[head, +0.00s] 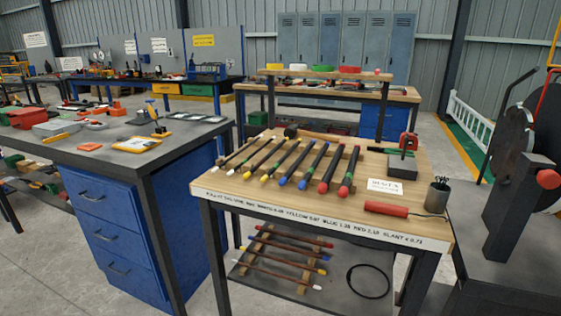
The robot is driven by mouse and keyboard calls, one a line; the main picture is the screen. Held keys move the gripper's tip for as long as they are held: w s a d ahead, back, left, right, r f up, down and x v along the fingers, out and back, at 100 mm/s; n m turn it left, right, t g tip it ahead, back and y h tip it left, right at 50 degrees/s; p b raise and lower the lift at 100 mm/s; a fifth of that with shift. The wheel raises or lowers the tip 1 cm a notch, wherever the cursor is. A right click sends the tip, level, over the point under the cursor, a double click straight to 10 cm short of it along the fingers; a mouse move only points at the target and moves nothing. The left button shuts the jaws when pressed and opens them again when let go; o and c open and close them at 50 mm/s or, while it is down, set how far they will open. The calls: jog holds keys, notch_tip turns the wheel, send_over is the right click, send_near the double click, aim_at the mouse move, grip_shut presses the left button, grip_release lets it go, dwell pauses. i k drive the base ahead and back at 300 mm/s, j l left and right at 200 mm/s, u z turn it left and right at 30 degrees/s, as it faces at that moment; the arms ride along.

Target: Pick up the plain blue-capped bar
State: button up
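A row of dark bars with coloured caps lies slanted across the wooden-topped bench, resting on wooden supports. Two of them have blue caps, in the middle-right of the row: the left blue-capped bar (291,163) and the right blue-capped bar (314,165). The left one seems to carry a green mark partway along. I see no clear mark on the right one, but the detail is small. Yellow-capped bars lie to their left and red-capped bars (333,168) to their right. My gripper is not in view.
A red-handled tool (386,209), a sign card (385,187), a dark cup (437,195) and a clamp-like block (402,165) stand right of the bars. More capped bars (284,258) lie on the lower shelf. A blue-drawer bench (105,225) stands left.

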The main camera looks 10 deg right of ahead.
aim_at(283, 180)
jog(key=z, duration=1.4)
jog(key=u, duration=1.4)
jog(key=i+j+u, duration=0.2)
jog(key=i, duration=0.25)
jog(key=i+j+u, duration=0.2)
jog(key=i, duration=0.25)
